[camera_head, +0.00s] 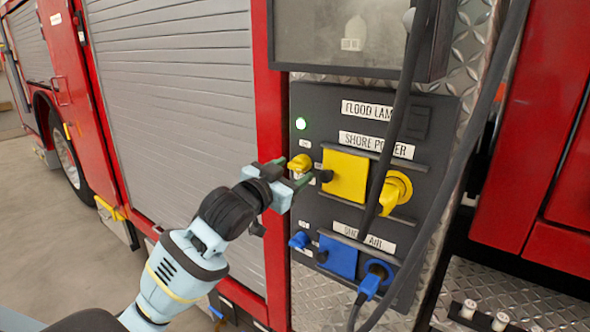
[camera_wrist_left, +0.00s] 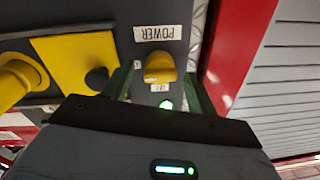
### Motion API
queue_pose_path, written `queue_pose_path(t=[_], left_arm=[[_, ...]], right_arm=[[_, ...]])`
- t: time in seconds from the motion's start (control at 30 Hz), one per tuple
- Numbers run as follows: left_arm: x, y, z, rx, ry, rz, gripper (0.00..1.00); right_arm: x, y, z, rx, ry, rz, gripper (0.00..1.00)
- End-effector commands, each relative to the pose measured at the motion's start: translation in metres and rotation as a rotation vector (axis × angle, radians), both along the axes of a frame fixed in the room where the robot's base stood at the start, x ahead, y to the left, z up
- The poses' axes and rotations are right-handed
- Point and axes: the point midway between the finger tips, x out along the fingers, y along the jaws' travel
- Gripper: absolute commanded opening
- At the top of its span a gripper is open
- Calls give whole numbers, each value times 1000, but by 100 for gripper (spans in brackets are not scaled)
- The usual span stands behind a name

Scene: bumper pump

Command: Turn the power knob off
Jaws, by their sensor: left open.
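The yellow power knob (camera_head: 300,163) is on the dark panel, left of the yellow shore power cover, below a lit green light (camera_head: 300,123). In the left wrist view the knob (camera_wrist_left: 159,66) shows between my fingers, under a POWER label (camera_wrist_left: 167,33). My left gripper (camera_head: 290,172) is open at the knob, with one green finger on each side. In the left wrist view the gripper (camera_wrist_left: 160,82) shows a gap on both sides of the knob. I cannot tell how deep the fingers reach. My right gripper is not in view.
The yellow cover (camera_head: 345,176) and a yellow plug (camera_head: 396,190) are to the right. A blue knob (camera_head: 299,240), blue cover (camera_head: 338,257) and blue connector (camera_head: 370,283) are below. Dark cables (camera_head: 398,110) hang in front of the panel. A grey shutter (camera_head: 180,110) is left.

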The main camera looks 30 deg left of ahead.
Motion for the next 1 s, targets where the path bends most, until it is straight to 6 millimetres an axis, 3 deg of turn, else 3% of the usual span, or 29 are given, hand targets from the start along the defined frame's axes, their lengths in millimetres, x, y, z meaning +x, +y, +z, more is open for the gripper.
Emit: queue_pose_path(t=[0.2,0.57,0.87,1.0], left_arm=[[17,0,1,0,-1,0,58],[20,0,0,1,0,0,57],[20,-1,0,0,0,-1,17],[20,-1,-1,-4,2,-2,17]], right_arm=[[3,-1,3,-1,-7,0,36],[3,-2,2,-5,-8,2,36],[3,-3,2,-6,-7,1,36],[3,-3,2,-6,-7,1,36]])
